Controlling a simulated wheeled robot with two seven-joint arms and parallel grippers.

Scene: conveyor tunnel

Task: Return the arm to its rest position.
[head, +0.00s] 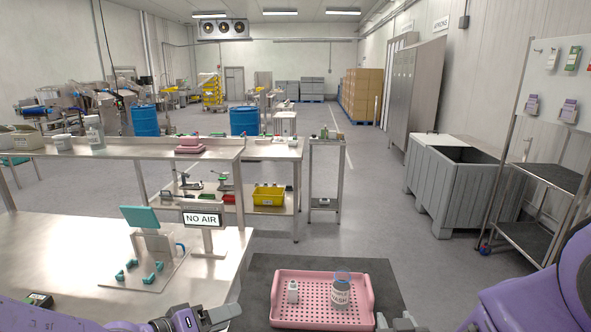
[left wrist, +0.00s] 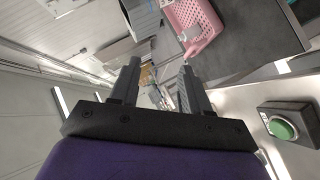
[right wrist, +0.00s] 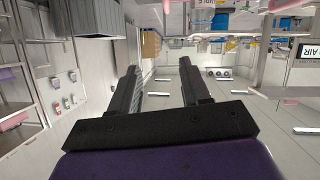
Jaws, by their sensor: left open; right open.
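My left gripper (head: 205,318) is low in the head view, over the front of the steel bench and left of the pink tray. In the left wrist view its fingers (left wrist: 158,85) are apart with nothing between them. My right arm (head: 535,295) fills the lower right of the head view. A grey part at the tray's right front corner looks like my right gripper (head: 397,323), mostly cut off. In the right wrist view its fingers (right wrist: 163,85) are apart and empty.
The pink tray (head: 282,313) on a dark surface (head: 385,277) holds a small white bottle (head: 293,291) and a labelled wash bottle (head: 341,294). A NO AIR sign (head: 201,219) and a fixture (head: 140,263) stand on the left bench. A grey bin (head: 440,185) stands right.

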